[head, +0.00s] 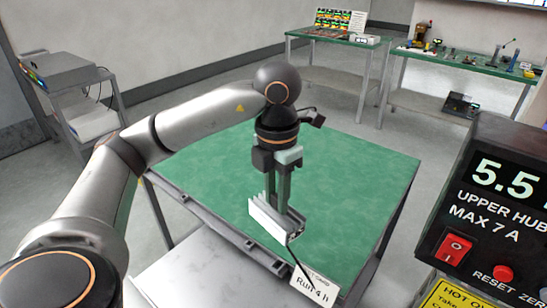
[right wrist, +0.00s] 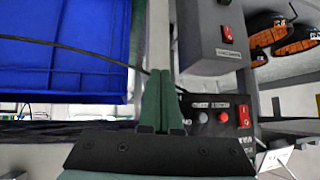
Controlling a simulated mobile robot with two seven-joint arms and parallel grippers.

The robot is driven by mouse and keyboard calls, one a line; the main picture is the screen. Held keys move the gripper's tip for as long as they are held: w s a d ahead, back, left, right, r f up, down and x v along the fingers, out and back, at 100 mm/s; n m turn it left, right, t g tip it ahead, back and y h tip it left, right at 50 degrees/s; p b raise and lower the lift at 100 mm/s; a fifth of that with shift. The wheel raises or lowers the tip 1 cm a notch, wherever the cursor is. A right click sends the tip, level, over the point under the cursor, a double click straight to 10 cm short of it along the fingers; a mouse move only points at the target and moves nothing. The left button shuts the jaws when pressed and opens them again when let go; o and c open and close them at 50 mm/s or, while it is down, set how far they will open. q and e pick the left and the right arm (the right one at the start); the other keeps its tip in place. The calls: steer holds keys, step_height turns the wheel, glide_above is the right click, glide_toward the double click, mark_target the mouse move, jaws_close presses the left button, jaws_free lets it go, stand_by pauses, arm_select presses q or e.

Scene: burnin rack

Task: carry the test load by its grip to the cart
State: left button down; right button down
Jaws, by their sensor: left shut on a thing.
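The test load (head: 268,224) is a pale, finned metal block near the front edge of the green-topped cart (head: 350,165). My left gripper (head: 278,203) comes down from above and is shut on it, hiding part of its top. I cannot tell whether the block touches the green top or hangs just above it. A dark lead runs from it towards a white card (head: 314,284) reading "Run 4 h" at the front. In the right wrist view my right gripper (right wrist: 161,100) has its green fingers together with nothing visible between them.
A panel (head: 490,200) with a "5.5" display and red switch fills the right foreground. Benches (head: 335,75) stand behind, and a grey trolley (head: 75,85) stands at the left. The cart's green top is mostly clear. A blue bin (right wrist: 60,60) and cable are near my right gripper.

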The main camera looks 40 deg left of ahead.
arm_select(q)
steer(key=shift+s+a+r+n, duration=0.15)
steer(key=shift+a+r+n, duration=0.1)
steer(key=shift+n, duration=0.65)
steer(key=shift+f, duration=0.1)
steer(key=w+d+f, duration=0.2)
steer(key=w+f, duration=0.2)
steer(key=w, duration=0.4)
glide_above(320, 233)
steer(key=shift+f+p, duration=0.45)
steer(key=shift+f, duration=3.95)
steer(key=shift+f, duration=0.1)
steer(key=shift+f, duration=0.15)
steer(key=c, duration=0.6)
jaws_free()
steer(key=shift+c, duration=0.2)
